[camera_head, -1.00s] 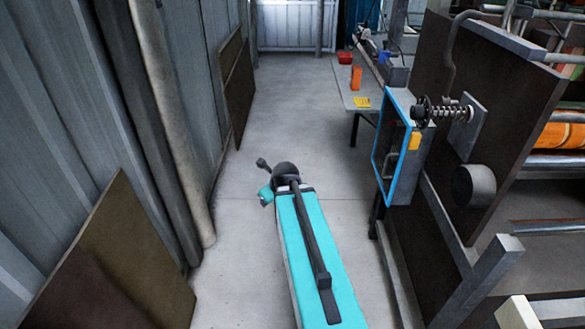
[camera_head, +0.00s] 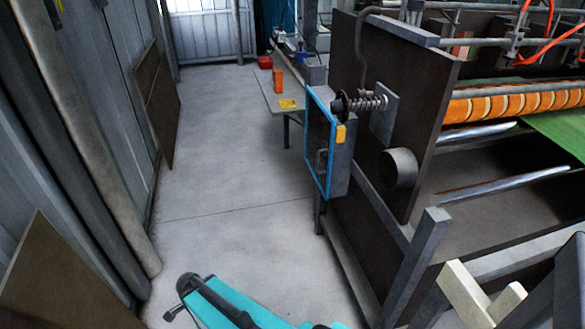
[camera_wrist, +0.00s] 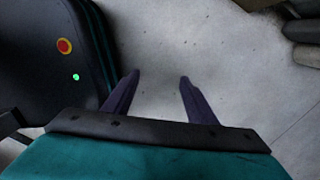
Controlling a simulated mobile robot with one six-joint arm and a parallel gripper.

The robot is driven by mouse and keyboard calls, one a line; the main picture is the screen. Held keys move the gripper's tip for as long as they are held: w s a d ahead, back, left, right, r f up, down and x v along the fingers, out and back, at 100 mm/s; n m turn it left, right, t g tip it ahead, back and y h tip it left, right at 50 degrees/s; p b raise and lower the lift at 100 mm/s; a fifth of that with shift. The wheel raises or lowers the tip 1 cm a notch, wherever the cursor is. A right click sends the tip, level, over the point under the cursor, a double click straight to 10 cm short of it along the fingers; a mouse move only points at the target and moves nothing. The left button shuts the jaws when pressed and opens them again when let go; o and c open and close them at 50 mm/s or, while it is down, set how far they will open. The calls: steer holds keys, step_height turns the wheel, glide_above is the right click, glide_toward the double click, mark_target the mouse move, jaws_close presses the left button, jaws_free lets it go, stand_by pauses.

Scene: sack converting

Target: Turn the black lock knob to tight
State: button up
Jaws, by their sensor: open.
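A black disc-shaped knob (camera_head: 340,104) sits at the left end of a spring-wrapped shaft on the machine's side, just above the blue-framed box; I cannot tell whether it is the lock knob or how it is set. A larger dark round cylinder (camera_head: 399,168) sticks out lower on the same dark side panel. My gripper (camera_wrist: 158,76) shows in the wrist view with its two fingers apart and nothing between them, over bare grey floor. It is well away from the knob, which does not show in that view. The head view does not show the fingers.
The blue-framed box (camera_head: 322,145) juts from the machine into the aisle. A bench (camera_head: 262,98) with an orange block (camera_head: 278,80) stands beyond it. The grey floor (camera_head: 230,180) between the machine and the left wall is clear. Brown boards (camera_head: 60,280) lean at the left wall.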

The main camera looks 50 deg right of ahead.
steer(key=s+a+f+n+g, duration=0.2)
steer(key=s+f+n, duration=0.1)
steer(key=s+n, duration=0.6)
steer(key=s+a+f+n+g, duration=0.2)
steer(key=s+f+n+g, duration=0.1)
steer(key=s+n, duration=0.6)
steer(key=f+n, duration=0.1)
steer(key=n, duration=0.2)
steer(key=shift+s+h, duration=0.2)
steer(key=shift+h, duration=0.2)
steer(key=c, duration=0.5)
steer(key=shift+c, duration=0.2)
steer(key=shift+d, duration=0.1)
